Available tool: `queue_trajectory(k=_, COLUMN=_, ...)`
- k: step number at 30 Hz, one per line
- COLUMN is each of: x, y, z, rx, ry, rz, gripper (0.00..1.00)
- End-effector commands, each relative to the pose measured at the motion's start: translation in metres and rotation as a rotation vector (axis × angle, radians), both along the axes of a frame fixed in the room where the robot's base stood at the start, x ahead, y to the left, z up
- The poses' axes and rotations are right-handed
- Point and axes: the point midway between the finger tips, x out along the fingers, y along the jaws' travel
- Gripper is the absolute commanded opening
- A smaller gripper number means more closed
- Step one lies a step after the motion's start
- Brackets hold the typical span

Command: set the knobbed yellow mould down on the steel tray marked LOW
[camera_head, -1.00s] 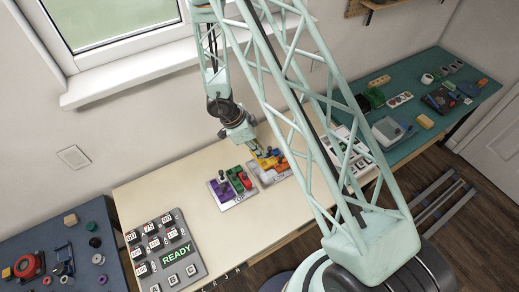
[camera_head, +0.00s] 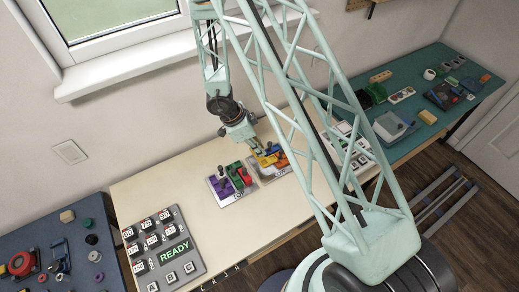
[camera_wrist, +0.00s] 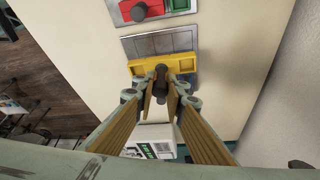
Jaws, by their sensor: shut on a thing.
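The yellow mould (camera_wrist: 163,64) is a flat bar with a dark knob (camera_wrist: 161,78) on it. My gripper (camera_wrist: 161,88) is shut on the knob. In the head view the yellow mould (camera_head: 265,159) is below my gripper (camera_head: 257,147). The mould is over one edge of a grey steel tray (camera_wrist: 160,42), whose other part shows bare in the wrist view. I cannot tell whether the mould touches the tray. The tray (camera_head: 264,179) also shows in the head view with lettering too small to read surely. An orange piece (camera_head: 281,160) shows beside the mould.
A neighbouring tray bears purple (camera_head: 220,187), green (camera_head: 235,172) and red (camera_head: 246,178) pieces. A button panel with a READY display (camera_head: 173,252) lies front left on the cream table (camera_head: 190,190). Another keyed panel (camera_head: 352,148) lies to the right.

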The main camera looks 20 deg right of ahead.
Motion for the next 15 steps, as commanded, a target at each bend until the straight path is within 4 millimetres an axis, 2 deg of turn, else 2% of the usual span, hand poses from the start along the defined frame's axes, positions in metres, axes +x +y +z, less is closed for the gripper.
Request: queue_trajectory(k=15, x=0.0, y=0.0, z=-0.03, rx=0.0, ry=0.0, rz=0.0, gripper=0.0)
